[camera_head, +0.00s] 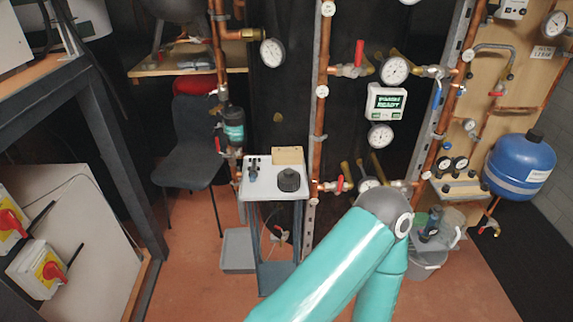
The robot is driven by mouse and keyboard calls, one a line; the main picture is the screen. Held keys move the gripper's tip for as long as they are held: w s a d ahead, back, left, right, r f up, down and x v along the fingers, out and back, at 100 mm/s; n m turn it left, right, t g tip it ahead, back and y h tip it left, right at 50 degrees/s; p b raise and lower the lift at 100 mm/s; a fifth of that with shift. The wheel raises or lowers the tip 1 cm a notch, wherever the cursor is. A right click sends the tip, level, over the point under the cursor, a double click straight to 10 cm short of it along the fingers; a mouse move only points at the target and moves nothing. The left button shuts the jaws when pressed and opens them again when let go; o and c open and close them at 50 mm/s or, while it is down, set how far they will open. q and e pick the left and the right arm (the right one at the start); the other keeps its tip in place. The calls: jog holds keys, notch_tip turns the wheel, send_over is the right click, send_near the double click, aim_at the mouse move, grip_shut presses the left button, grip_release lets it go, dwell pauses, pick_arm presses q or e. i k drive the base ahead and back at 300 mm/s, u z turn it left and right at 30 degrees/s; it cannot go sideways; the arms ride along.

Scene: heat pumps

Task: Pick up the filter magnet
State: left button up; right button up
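I cannot tell for certain which thing is the filter magnet. A black and teal filter body (233,125) is mounted on the left copper pipe. A small white-topped stand (270,190) stands in front of the pipes. On its top are a dark round cap-like part (289,180), a small dark blue upright piece (253,172) with small dark parts behind it, and a beige block (288,156) at the back edge. One of my teal arms rises from the bottom centre and bends at a grey joint right of the stand. Neither gripper shows.
A dark chair (190,145) stands left of the stand, and a grey bin (238,250) is on the floor beside it. A grey bucket (427,262) and a blue tank (520,165) are at the right. Pipes with gauges and red-handled valves rise behind.

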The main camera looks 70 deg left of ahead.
aim_at(252, 174)
jog(key=z, duration=0.15)
jog(key=i, duration=0.8)
jog(key=u, duration=1.35)
jog(key=i, duration=0.2)
jog(key=u, duration=2.2)
jog(key=k, duration=0.6)
jog(key=u, duration=0.3)
jog(key=i, duration=1.75)
jog(key=z, duration=0.4)
